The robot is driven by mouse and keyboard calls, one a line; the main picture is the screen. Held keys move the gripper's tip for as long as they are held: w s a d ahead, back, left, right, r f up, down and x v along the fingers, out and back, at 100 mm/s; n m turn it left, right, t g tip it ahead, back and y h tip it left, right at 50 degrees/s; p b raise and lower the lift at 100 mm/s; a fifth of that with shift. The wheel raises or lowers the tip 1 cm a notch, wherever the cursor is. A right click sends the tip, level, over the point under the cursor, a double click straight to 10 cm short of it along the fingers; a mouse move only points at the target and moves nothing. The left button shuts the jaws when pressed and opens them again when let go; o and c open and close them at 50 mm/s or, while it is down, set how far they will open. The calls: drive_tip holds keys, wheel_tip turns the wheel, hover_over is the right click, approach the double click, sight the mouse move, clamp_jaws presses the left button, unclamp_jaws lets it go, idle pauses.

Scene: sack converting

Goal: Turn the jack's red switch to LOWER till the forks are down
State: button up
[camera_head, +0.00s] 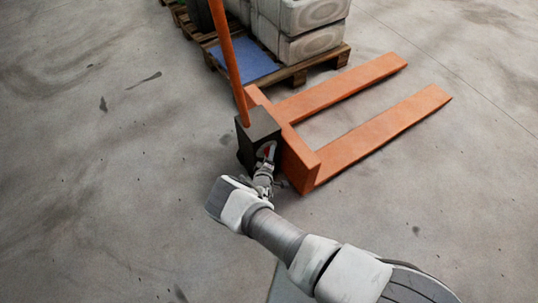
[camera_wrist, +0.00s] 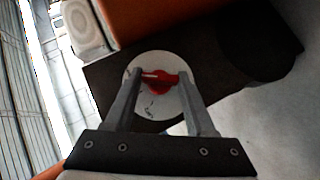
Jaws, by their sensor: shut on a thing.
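The orange pallet jack stands on the floor, its two forks (camera_head: 375,128) pointing to the upper right, with floor visible between them. I cannot tell the fork height exactly. Its dark housing (camera_head: 258,132) is at the foot of the orange handle (camera_head: 228,55). The red switch (camera_wrist: 157,82) sits on a round pale dial (camera_wrist: 150,108) on the housing; it also shows in the head view (camera_head: 267,150), small. My gripper (camera_wrist: 160,82) is shut on the red switch, one finger at each side. The dial's markings are partly hidden and too small to read.
A wooden pallet (camera_head: 300,74) with wrapped grey sacks (camera_head: 305,30) and a blue sheet (camera_head: 243,62) stands behind the jack. Bare concrete floor (camera_head: 100,170) lies open to the left and right.

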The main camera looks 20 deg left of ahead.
clamp_jaws()
drive_tip(key=g+p, duration=0.1)
drive_tip(key=m+g+y+p, duration=0.1)
drive_tip(key=p, duration=0.1)
drive_tip(key=shift+w+d+r+m, duration=0.1)
drive_tip(key=shift+r+m, duration=0.05)
drive_tip(key=shift+m, duration=0.15)
drive_tip(key=o, duration=1)
unclamp_jaws()
